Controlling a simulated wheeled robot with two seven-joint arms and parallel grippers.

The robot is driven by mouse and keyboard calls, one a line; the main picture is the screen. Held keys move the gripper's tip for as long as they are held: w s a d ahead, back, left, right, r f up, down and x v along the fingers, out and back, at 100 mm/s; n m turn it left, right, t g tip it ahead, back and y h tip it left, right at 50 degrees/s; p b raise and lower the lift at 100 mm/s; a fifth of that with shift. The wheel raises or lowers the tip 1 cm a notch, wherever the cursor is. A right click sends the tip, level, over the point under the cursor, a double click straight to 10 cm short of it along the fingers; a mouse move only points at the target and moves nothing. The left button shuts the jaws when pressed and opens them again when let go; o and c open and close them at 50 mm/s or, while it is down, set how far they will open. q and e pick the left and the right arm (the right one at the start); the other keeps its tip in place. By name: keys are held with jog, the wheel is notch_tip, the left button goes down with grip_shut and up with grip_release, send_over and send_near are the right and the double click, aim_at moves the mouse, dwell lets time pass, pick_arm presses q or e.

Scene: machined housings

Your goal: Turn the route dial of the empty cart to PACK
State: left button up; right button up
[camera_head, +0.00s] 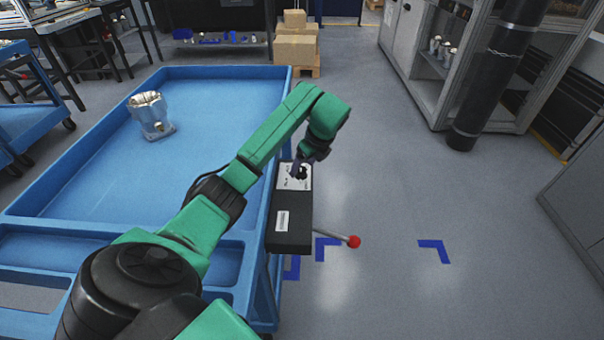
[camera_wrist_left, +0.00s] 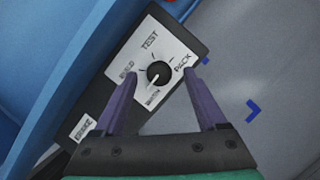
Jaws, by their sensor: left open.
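The route dial is a black knob (camera_wrist_left: 158,73) on a white plate with labels TEST, PACK, BUILD and one blurred word. I cannot tell clearly which label its mark faces. In the head view the dial (camera_head: 301,172) sits on a black box (camera_head: 290,237) on the right side of a blue cart (camera_head: 185,73). My left gripper (camera_wrist_left: 160,75) is open, its purple fingers on either side of the knob in the picture; contact is not visible. In the head view the left gripper (camera_head: 303,164) is at the dial plate. My right gripper is out of view.
A silver machined housing (camera_head: 151,116) stands on this cart's tray, so it is not empty. A lever with a red ball (camera_head: 354,241) sticks out right of the box. Another blue cart (camera_head: 30,112) is at left. Floor to the right is clear, with blue marks.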

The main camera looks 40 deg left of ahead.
pick_arm(q)
jog(key=shift+s+a+f, duration=0.1)
jog(key=shift+a+f, duration=0.05)
jog(key=shift+f, duration=0.55)
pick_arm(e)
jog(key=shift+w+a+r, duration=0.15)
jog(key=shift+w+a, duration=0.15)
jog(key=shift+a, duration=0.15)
pick_arm(q)
jog(key=shift+a, duration=0.1)
jog(key=shift+c, duration=0.3)
grip_shut()
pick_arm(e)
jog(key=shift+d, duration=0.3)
